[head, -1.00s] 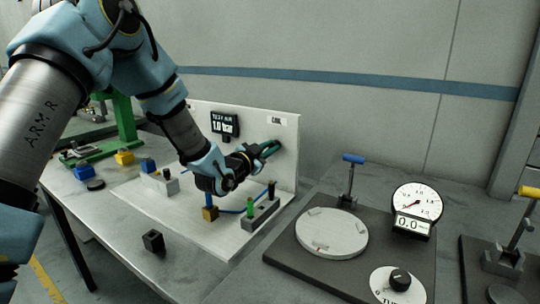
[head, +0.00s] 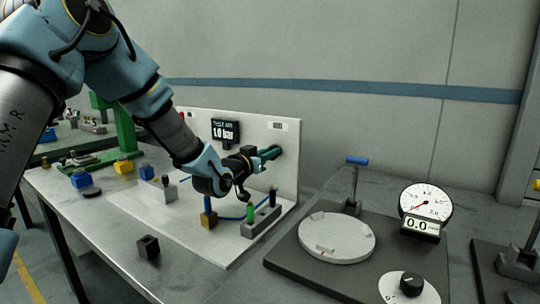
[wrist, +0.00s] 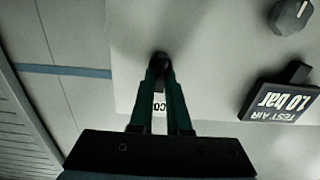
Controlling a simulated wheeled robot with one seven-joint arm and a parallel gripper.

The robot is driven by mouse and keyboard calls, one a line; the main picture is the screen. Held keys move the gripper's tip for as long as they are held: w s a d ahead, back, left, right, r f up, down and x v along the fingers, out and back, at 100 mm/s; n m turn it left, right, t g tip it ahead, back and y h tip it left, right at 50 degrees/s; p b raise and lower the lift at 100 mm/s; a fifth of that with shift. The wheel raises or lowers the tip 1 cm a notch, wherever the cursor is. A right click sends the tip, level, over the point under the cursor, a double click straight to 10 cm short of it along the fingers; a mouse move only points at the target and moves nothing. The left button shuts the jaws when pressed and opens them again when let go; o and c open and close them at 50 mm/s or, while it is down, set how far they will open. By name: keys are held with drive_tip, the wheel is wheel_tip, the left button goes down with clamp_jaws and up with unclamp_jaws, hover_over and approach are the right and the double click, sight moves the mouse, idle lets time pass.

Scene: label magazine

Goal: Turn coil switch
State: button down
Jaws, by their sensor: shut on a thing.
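The coil switch (wrist: 161,58) is a dark knob on the white upright panel (head: 288,165), below the small label that reads COIL (head: 278,126). My gripper (head: 272,152) reaches the panel from the left, and its green fingers are shut on the knob. In the wrist view the fingers (wrist: 161,72) close together at the knob and hide most of it. How far the knob is turned cannot be told. A black display (head: 225,130) on the panel reads TEST AIR 1.0 bar.
Below my gripper stand a grey block with green and black posts (head: 262,216) and a brass block (head: 208,217) with blue tubing. A dark plate with a round disc (head: 336,238) and a gauge (head: 425,203) is at right. A small dark block (head: 148,247) lies front left.

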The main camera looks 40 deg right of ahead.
idle(0.3)
drive_tip(key=c, duration=0.9)
unclamp_jaws()
drive_tip(key=shift+a, duration=0.1)
drive_tip(key=b+v, duration=0.2)
drive_tip(key=v, duration=0.8)
drive_tip(key=shift+s+a+b, duration=0.1)
drive_tip(key=shift+a+b, duration=0.2)
drive_tip(key=shift+b, duration=0.05)
